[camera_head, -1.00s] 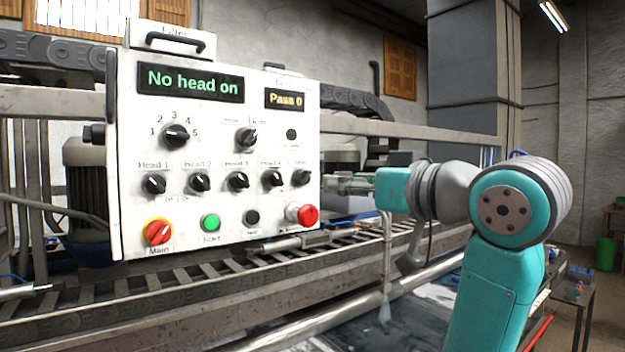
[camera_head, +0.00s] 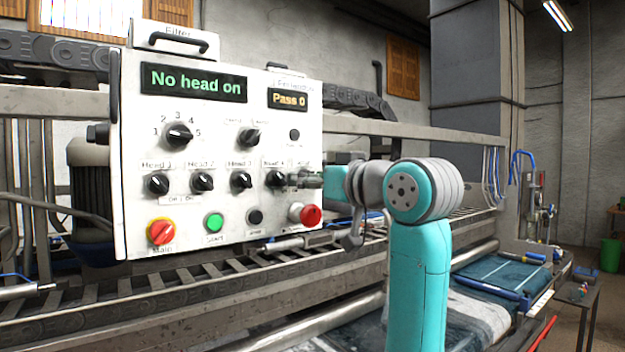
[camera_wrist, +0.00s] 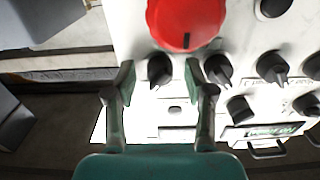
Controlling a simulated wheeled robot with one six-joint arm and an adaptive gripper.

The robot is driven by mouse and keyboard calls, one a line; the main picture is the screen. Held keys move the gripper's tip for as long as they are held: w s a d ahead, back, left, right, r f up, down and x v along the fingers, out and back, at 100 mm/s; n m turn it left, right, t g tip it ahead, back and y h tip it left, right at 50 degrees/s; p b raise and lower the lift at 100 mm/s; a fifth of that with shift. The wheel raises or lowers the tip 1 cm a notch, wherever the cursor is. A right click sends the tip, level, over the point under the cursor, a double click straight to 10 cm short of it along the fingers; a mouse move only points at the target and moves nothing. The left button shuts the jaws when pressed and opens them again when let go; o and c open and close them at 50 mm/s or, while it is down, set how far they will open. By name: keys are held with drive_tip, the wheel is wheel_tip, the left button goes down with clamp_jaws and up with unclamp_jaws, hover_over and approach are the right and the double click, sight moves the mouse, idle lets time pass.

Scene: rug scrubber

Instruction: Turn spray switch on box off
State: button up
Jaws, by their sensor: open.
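The white control box (camera_head: 220,140) stands on the left in the head view, with a row of black rotary switches. The rightmost switch of that row, which I take to be the spray switch, is hidden behind my gripper (camera_head: 292,180) there. In the wrist view the panel is upside down, and this black knob (camera_wrist: 160,70) shows between the fingertips of my open gripper (camera_wrist: 160,78). A finger is on each side of it; I cannot tell whether either touches it. Its pointer direction is unclear.
The red push button (camera_head: 311,215) sits just below, close to my fingers; it looms large in the wrist view (camera_wrist: 180,15). The Head 4 knob (camera_wrist: 218,70) is close beside one finger. A roller conveyor (camera_head: 190,285) runs below the box.

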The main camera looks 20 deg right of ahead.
clamp_jaws()
drive_tip(key=shift+n, duration=0.4)
drive_tip(key=shift+d+n, duration=0.1)
drive_tip(key=shift+n, duration=7.4)
